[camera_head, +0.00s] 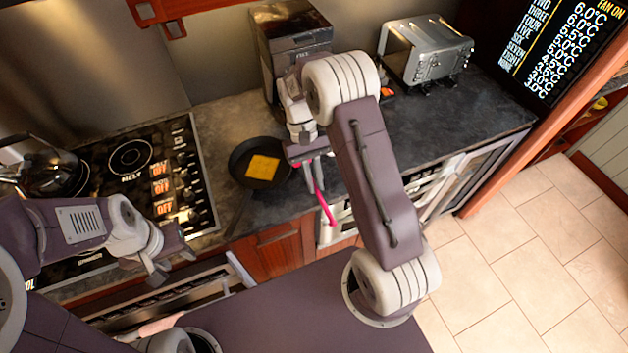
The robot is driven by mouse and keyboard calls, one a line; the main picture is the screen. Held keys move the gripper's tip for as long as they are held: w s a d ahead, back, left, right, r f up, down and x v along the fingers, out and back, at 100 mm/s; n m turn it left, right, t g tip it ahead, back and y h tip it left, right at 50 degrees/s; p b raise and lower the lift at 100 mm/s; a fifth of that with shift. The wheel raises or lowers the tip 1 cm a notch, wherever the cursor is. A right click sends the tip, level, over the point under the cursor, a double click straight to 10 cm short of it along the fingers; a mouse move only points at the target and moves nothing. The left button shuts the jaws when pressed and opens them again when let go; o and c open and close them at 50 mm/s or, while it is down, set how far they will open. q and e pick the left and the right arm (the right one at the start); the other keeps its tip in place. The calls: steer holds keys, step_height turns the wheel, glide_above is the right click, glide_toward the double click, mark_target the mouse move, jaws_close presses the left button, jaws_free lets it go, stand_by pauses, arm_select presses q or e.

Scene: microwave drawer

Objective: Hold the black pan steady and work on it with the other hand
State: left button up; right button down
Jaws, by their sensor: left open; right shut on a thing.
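The black pan (236,160) sits on the dark counter to the right of the cooktop. A flat yellow square piece (262,167) lies in it. My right gripper (314,178) is beside the pan's right edge, shut on a thin pink utensil (325,207) that slants down to the right. The utensil's other end is hidden by the gripper, and I cannot tell whether it touches the pan. My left gripper (172,264) is open and empty, low and left of the pan, in front of the cooktop's edge, apart from the pan.
The cooktop (130,157) with a kettle (52,172) is at left. A dark box (285,35) stands behind the pan, and a metal toaster (425,48) stands at the back right. The counter (450,115) right of my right arm is mostly clear. An open oven door or drawer (180,292) is below the cooktop.

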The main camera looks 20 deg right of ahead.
steer(key=a+r+m+g+y, duration=0.1)
steer(key=a+r+m+y, duration=0.2)
steer(key=a, duration=0.4)
steer(key=a+r+m+y, duration=0.1)
steer(key=a+m+y, duration=0.2)
steer(key=a+m, duration=0.35)
steer(key=w+a+r+m+t+y, duration=0.4)
steer(key=w+a+r+m+y, duration=0.1)
steer(key=w+a+m, duration=0.15)
steer(key=w+r+m+t+y, duration=0.2)
steer(key=w+r+m+t, duration=0.4)
steer(key=w, duration=0.3)
steer(key=w+d+f+m+t, duration=0.2)
steer(key=w+d+m+t, duration=0.3)
steer(key=d+t, duration=0.4)
steer(key=shift+w+d+f+t, duration=0.2)
steer(key=shift+w+t, duration=0.2)
steer(key=shift+w, duration=0.4)
